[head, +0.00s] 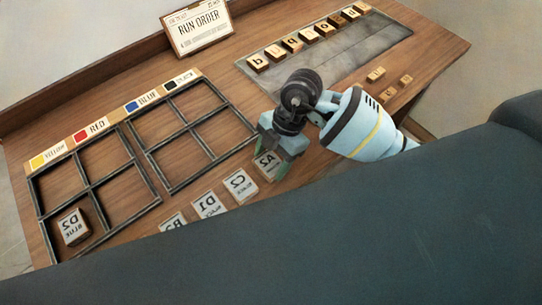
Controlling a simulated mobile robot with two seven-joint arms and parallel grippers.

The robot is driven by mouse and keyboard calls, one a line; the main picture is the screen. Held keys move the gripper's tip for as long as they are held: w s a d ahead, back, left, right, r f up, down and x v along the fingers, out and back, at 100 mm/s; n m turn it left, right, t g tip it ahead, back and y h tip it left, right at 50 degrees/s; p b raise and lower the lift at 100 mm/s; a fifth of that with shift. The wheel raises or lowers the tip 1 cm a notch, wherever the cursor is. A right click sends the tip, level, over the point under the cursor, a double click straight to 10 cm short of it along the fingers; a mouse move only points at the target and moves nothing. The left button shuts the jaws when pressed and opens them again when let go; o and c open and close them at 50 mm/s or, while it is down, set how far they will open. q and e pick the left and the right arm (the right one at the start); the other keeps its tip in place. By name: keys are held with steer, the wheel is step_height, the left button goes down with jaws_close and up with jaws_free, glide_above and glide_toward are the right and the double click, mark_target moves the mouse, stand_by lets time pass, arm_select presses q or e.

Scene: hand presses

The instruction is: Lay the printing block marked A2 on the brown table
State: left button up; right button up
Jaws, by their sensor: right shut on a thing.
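The printing block marked A2 (267,161) is a pale block with dark mirrored lettering, in the middle of the head view. My right gripper (271,167) is shut on it, with green fingertips at its sides. The block is at or just above the brown table (215,50), beyond the right end of a row of blocks; I cannot tell if it touches the wood. My left gripper is not in view.
Blocks C2 (240,185), D1 (208,204) and a partly hidden one (173,222) line the near edge. D2 (73,226) sits in a divided frame (148,160). Letter blocks (310,37) line a grey tray (350,60). A dark shape (330,240) hides the foreground.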

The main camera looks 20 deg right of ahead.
steer(key=o, duration=1)
steer(key=shift+o, duration=0.2)
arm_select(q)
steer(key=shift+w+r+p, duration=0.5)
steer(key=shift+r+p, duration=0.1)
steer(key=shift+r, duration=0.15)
arm_select(e)
steer(key=v, duration=1.2)
